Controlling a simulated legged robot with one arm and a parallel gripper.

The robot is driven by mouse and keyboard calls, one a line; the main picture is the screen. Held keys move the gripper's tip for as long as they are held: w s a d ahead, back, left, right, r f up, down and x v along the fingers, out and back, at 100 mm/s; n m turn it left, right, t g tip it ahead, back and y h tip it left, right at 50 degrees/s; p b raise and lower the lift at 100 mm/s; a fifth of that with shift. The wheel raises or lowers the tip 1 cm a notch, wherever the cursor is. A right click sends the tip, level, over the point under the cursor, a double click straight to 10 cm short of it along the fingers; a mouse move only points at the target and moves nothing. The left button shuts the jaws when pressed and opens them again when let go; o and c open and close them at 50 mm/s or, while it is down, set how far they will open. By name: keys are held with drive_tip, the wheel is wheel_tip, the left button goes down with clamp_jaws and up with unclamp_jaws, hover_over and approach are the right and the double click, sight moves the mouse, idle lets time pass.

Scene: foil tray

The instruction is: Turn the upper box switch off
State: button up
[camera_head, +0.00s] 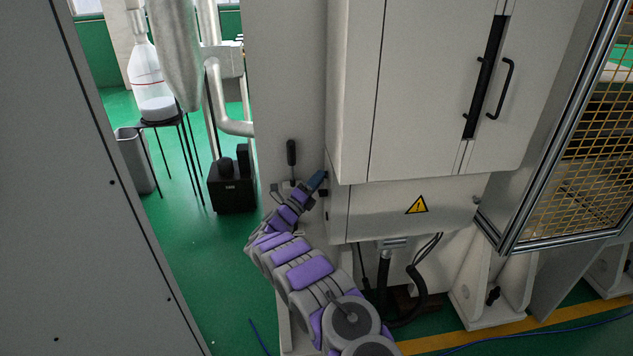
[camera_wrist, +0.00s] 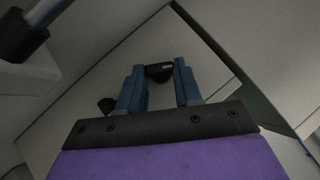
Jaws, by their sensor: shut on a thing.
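My gripper (camera_head: 318,181) is at the left side of the lower section of the white cabinet, just under the overhanging upper section. In the wrist view, the two blue fingers of my gripper (camera_wrist: 159,82) are shut on a small black switch (camera_wrist: 158,71), its dark end showing between the fingertips. A second small dark knob (camera_wrist: 105,105) shows to the left of the fingers, partly hidden. In the head view, the fingers hide the held switch. I cannot read the switch's position.
A black-handled lever (camera_head: 291,152) stands just left of my gripper; its black handle also shows in the wrist view (camera_wrist: 22,34). The cabinet (camera_head: 428,90) overhangs on the right. A black device (camera_head: 232,185) stands on the green floor. Cables hang below the cabinet.

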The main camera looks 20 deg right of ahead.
drive_tip(key=shift+n+p, duration=0.3)
drive_tip(key=shift+p, duration=0.15)
drive_tip(key=n+y+p, duration=0.1)
drive_tip(key=p, duration=0.1)
drive_tip(key=n+y+p, duration=0.1)
drive_tip(key=p, duration=0.1)
drive_tip(key=shift+s+a+r+t, duration=0.1)
drive_tip(key=shift+r+t, duration=0.2)
drive_tip(key=shift+r, duration=0.1)
drive_tip(key=n+y+p, duration=0.2)
drive_tip(key=n+p, duration=0.1)
drive_tip(key=p, duration=0.1)
drive_tip(key=shift+g, duration=0.4)
drive_tip(key=shift+f+y, duration=0.1)
drive_tip(key=shift+y, duration=0.2)
drive_tip(key=o, duration=0.8)
drive_tip(key=shift+f, duration=0.1)
drive_tip(key=shift+o, duration=1.2)
drive_tip(key=shift+r, duration=0.2)
drive_tip(key=p+v, duration=0.1)
drive_tip(key=v, duration=1.6)
drive_tip(key=shift+a+p, duration=0.2)
drive_tip(key=shift+p, duration=0.2)
